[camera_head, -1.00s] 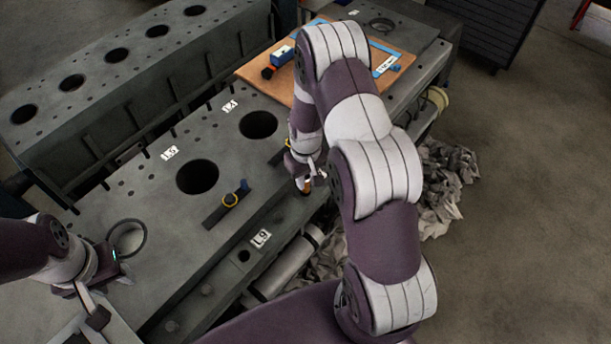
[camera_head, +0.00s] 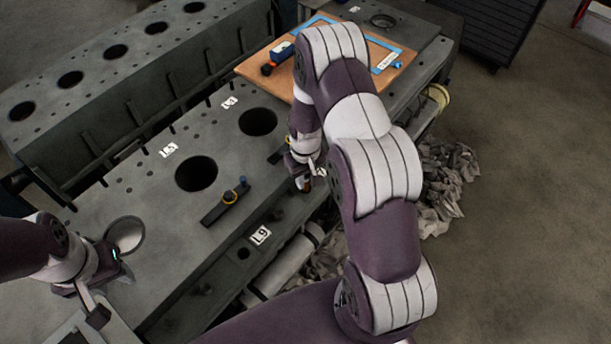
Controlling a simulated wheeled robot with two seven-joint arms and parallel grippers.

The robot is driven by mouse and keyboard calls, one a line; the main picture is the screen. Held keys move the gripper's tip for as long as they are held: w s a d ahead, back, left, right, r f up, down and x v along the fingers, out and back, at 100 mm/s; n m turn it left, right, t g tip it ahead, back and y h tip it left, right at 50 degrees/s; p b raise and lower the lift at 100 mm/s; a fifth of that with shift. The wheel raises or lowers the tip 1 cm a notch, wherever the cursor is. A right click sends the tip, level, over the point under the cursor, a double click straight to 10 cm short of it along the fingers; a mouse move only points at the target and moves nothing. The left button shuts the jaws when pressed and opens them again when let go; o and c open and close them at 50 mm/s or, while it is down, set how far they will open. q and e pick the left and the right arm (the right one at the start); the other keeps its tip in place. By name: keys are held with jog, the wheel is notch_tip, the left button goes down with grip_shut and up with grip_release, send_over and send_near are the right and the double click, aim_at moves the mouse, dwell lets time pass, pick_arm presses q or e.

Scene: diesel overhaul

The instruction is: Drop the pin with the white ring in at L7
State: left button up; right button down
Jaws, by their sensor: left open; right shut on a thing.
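My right gripper (camera_head: 308,178) is at the front edge of the engine block, low over its front ledge. It is shut on a small pin (camera_head: 305,185), of which only a little dark and orange-brown part shows. The gripper and arm hide the rest, and I cannot make out a white ring. I see no L7 label; the ledge around the gripper is partly covered by my arm. The L9 label (camera_head: 260,235) is on the same ledge, left of the gripper, beside a small dark hole (camera_head: 243,254). My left gripper (camera_head: 88,309) is open at the lower left.
The block top has large bores (camera_head: 197,173) and L5 (camera_head: 168,150) and L3 (camera_head: 229,103) labels. A dark bar with a yellow ring (camera_head: 228,199) lies on it. A round rimmed disc (camera_head: 125,235) is by my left gripper. A wooden board (camera_head: 254,70) lies behind.

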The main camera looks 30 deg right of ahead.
jog(key=shift+f+b, duration=0.6)
jog(key=shift+f, duration=0.4)
jog(key=shift+f, duration=0.35)
jog(key=shift+c, duration=2.4)
grip_release()
notch_tip(320, 180, up, 7)
jog(key=p, duration=0.5)
jog(key=shift+r, duration=0.1)
jog(key=shift+s, duration=0.1)
